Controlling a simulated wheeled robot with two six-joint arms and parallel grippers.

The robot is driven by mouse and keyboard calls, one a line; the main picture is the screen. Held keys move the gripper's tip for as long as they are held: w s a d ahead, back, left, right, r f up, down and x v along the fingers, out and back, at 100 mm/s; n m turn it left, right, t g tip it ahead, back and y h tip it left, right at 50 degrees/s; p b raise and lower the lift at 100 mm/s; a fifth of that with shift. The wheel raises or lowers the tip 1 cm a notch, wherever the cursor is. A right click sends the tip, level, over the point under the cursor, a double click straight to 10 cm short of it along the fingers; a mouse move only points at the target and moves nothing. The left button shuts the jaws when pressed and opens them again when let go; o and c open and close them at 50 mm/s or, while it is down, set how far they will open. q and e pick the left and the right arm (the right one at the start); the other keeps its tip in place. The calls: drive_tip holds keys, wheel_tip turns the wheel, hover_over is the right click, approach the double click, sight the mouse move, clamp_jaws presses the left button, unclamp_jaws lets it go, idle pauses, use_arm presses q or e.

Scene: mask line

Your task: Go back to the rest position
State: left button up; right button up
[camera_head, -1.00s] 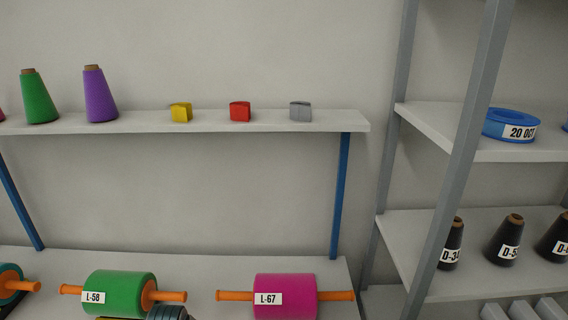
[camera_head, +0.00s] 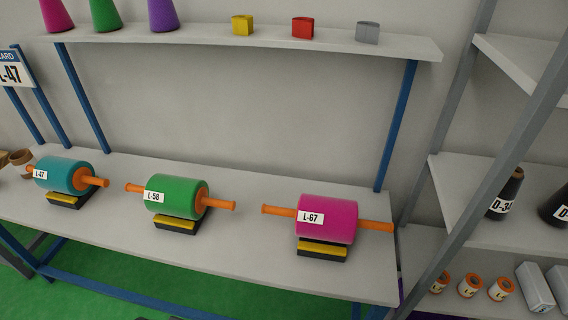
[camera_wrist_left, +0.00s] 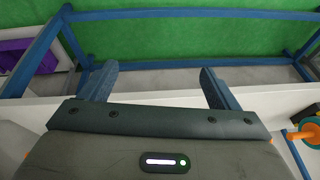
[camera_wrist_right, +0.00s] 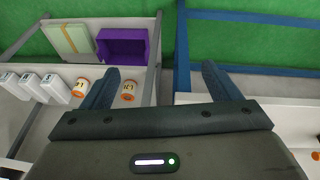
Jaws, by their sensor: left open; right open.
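Neither gripper shows in the head view. In the left wrist view my left gripper (camera_wrist_left: 158,84) is open, with nothing between its two fingers. Past its fingers are a pale board edge, blue frame bars and the green floor. In the right wrist view my right gripper (camera_wrist_right: 163,84) is open and empty too. Beyond its fingers are a blue frame bar, shelf edges and the green floor.
A table (camera_head: 230,255) carries the teal roller L-47 (camera_head: 64,172), green roller L-58 (camera_head: 178,193) and magenta roller L-67 (camera_head: 328,217) on black-and-yellow stands. Cones and small blocks stand on the shelf (camera_head: 240,37) above. A grey rack (camera_head: 485,140) stands at the right. A purple bin (camera_wrist_right: 122,47) is low down.

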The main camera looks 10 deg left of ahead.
use_arm(q)
wheel_tip(320, 180, down, 31)
drive_tip(key=a+g, duration=0.2)
drive_tip(key=a, duration=0.1)
use_arm(e)
wheel_tip(320, 180, down, 31)
drive_tip(key=d+g, duration=0.2)
drive_tip(key=d, duration=0.1)
use_arm(q)
drive_tip(key=s+f, duration=1.7)
drive_tip(key=s, duration=0.1)
drive_tip(key=shift+s+a+f+n+g, duration=0.3)
drive_tip(key=shift+s+a+f, duration=0.05)
drive_tip(key=shift+s+a, duration=0.1)
use_arm(e)
drive_tip(key=s+f, duration=1.7)
drive_tip(key=s, duration=0.1)
drive_tip(key=shift+s+d+f+m+g, duration=0.3)
drive_tip(key=shift+s+d+f, duration=0.05)
drive_tip(key=shift+s+d, duration=0.1)
